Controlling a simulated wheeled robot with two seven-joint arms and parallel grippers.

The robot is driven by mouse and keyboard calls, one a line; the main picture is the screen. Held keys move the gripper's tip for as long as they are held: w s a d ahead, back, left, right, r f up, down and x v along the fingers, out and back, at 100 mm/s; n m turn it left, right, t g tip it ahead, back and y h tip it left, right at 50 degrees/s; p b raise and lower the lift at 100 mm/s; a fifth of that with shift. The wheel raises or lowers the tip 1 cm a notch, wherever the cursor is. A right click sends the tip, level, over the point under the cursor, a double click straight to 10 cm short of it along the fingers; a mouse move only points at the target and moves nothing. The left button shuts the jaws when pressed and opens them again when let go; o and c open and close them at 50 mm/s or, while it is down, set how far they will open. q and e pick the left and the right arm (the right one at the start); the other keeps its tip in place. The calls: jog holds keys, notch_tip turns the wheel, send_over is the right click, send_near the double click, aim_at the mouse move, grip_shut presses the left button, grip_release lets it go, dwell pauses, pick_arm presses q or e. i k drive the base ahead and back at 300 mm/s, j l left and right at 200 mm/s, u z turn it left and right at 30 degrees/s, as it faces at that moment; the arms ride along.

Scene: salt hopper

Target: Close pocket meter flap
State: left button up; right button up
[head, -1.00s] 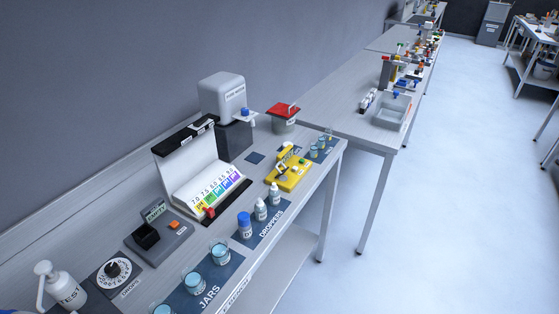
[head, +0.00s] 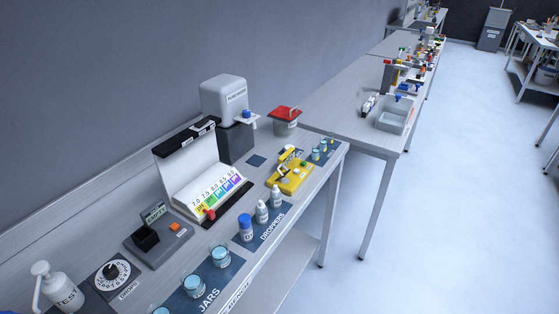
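A small yellow device (head: 289,180) lies on the near bench, right of the colour chart, and seems to be the pocket meter. A yellow part (head: 288,153) stands raised at its back edge, like an open flap; its exact tilt is too small to tell. A green spot and a pale part show on its top. Neither of my grippers is in view, and nothing touches the yellow device.
Dropper bottles (head: 262,211) and jars (head: 193,286) line the front edge. A colour chart stand (head: 190,165), a grey dispenser (head: 224,100) and a red-lidded tub (head: 285,122) stand behind. A dial (head: 112,273) and a grey device (head: 158,241) sit left.

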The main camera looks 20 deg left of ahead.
aim_at(282, 175)
jog(key=i+u, duration=0.15)
jog(key=u, duration=0.35)
jog(key=i+l+u, duration=0.15)
jog(key=u, duration=0.3)
jog(key=i+l+u, duration=0.1)
jog(key=u, duration=0.4)
